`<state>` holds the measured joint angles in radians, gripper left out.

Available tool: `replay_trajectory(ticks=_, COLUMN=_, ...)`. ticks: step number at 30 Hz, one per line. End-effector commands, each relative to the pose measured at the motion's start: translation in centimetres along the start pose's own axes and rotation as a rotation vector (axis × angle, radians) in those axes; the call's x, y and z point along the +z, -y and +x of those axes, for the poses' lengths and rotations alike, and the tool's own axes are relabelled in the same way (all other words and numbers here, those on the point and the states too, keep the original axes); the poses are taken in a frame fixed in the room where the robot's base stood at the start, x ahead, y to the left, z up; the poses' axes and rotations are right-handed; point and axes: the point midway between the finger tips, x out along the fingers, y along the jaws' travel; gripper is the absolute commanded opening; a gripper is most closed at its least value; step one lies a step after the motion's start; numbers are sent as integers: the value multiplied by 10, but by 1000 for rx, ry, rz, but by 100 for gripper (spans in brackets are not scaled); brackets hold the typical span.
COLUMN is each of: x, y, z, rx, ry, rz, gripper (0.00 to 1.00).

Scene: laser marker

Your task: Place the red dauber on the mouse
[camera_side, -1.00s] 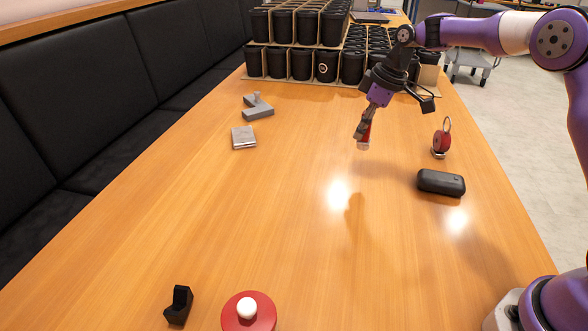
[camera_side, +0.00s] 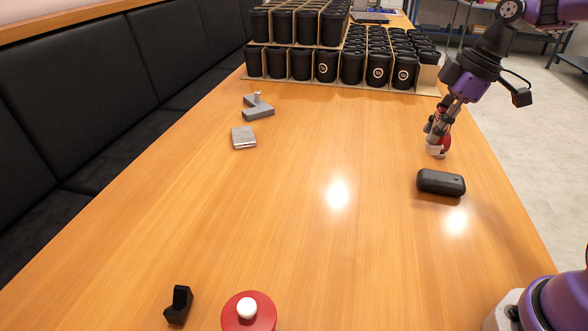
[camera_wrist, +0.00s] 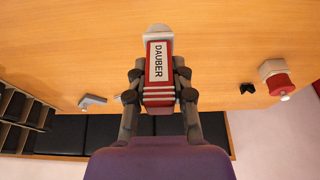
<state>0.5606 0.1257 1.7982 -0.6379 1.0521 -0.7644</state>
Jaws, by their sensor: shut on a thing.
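The red dauber (camera_wrist: 159,65) is between the fingers of my gripper (camera_wrist: 158,82) in the wrist view, its label readable and its pale tip pointing away from my gripper. In the side view my gripper (camera_side: 437,136) is shut on it above the right part of the table, and the dauber's white tip (camera_side: 434,150) points down. A dark, rounded, oblong block (camera_side: 441,183), which seems to be the mouse, lies on the table, just nearer the camera than my gripper. It does not show in the wrist view.
Stacked black cups (camera_side: 352,66) fill the far end. A grey bracket (camera_side: 258,111), silver square (camera_side: 243,137), black holder (camera_side: 179,305) and red disc with white knob (camera_side: 237,322) lie left and near. The table's middle is clear.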

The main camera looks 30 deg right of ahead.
Motion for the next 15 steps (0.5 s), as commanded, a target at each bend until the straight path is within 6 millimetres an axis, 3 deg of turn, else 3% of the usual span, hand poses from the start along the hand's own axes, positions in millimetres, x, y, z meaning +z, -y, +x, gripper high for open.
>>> replay_trajectory(ticks=6, x=49, y=-41, z=22, rx=-3, ry=1, rz=9, gripper=0)
replay_trajectory(ticks=10, x=68, y=-58, z=30, rx=-2, ry=0, rz=4, gripper=0)
replay_trajectory(ticks=15, x=78, y=-66, z=37, rx=-2, ry=0, rz=2, gripper=0)
